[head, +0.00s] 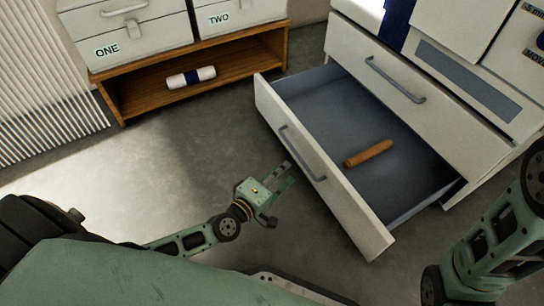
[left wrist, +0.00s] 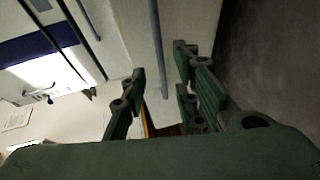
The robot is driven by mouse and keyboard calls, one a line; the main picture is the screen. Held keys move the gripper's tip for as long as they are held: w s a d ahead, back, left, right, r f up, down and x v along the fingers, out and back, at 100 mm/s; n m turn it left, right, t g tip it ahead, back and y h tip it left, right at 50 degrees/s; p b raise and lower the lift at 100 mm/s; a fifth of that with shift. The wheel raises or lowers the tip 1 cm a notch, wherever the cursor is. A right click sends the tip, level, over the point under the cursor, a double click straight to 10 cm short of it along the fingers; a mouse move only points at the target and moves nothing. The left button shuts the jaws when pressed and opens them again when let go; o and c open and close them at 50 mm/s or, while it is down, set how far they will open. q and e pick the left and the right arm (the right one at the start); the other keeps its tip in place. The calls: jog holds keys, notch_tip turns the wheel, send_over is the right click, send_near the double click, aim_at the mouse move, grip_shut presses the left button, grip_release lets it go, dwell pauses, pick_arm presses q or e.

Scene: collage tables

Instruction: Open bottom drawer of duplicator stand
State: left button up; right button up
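The duplicator stand (head: 345,47) is a pale cabinet at the right of the head view. Its bottom drawer (head: 345,210) is pulled well out, showing a grey-blue interior with a brown cylinder (head: 369,153) in it. The drawer's bar handle (head: 303,153) is on the front panel. My left gripper (head: 285,176) is just outside that panel, close to the handle. In the left wrist view the left gripper (left wrist: 158,85) has its fingers apart, and a grey handle bar (left wrist: 157,45) shows between and beyond them. Contact cannot be told. My right gripper is out of view.
A closed upper drawer (head: 395,78) is above the open one. Bare floor (head: 190,150) lies between.

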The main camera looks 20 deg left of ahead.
pick_arm(q)
jog(key=b+x, duration=0.2)
jog(key=x, duration=0.5)
jog(key=shift+w, duration=0.4)
jog(key=shift+d+f, duration=0.1)
jog(key=shift+d, duration=0.05)
jog(key=shift+c, duration=0.4)
grip_shut()
